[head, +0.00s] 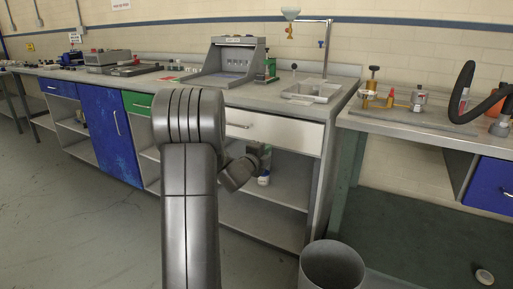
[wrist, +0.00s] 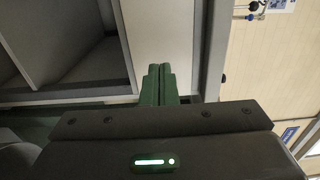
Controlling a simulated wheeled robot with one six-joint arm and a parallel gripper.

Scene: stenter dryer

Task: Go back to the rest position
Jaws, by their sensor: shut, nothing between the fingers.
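My gripper (wrist: 158,84) shows in the wrist view with its two green fingers together and nothing between them. In the head view my dark arm rises in front of the bench and bends over to the right. Its wrist end hangs in front of the open shelf under the white drawer (head: 274,130). The fingertips are too small and dark to make out clearly in the head view. In the wrist view the fingers point toward a pale panel, with an open grey compartment (wrist: 60,40) to the left.
A long grey bench (head: 240,95) with a sink (head: 314,90) runs along the wall behind my arm. A grey bin (head: 332,268) stands on the floor at the front right. A second bench (head: 400,122) with a black hose is at the right. Floor at the left is clear.

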